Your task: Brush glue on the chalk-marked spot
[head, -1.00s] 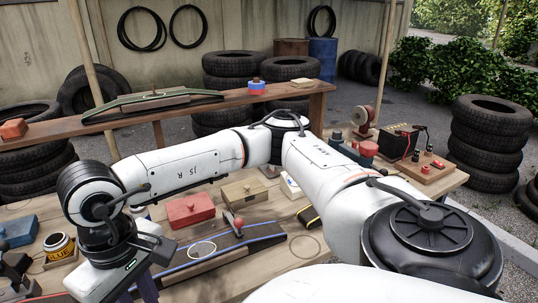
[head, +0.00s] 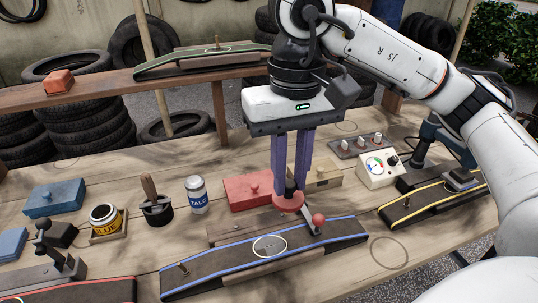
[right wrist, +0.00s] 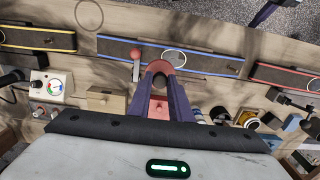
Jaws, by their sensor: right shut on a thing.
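The chalk-marked spot is a white oval (head: 270,245) on a dark strip with blue edges (head: 215,262); it also shows in the right wrist view (right wrist: 175,57). My right gripper (head: 289,188) points down behind the strip, shut on a red round tool with a dark knob (head: 288,202). In the right wrist view this tool (right wrist: 160,68) lies close beside the oval; I cannot tell whether it touches anything. The glue pot (head: 104,220) stands open at the left. A wooden-handled brush (head: 149,188) stands in a dark pot. My left gripper is not in view.
A red-ball lever (head: 318,220) stands at the strip's far edge. A talc can (head: 197,195), a red box (head: 247,190) and a tan box (head: 322,178) stand behind. Red-edged (head: 90,292) and yellow-edged strips (head: 420,207) flank the blue one.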

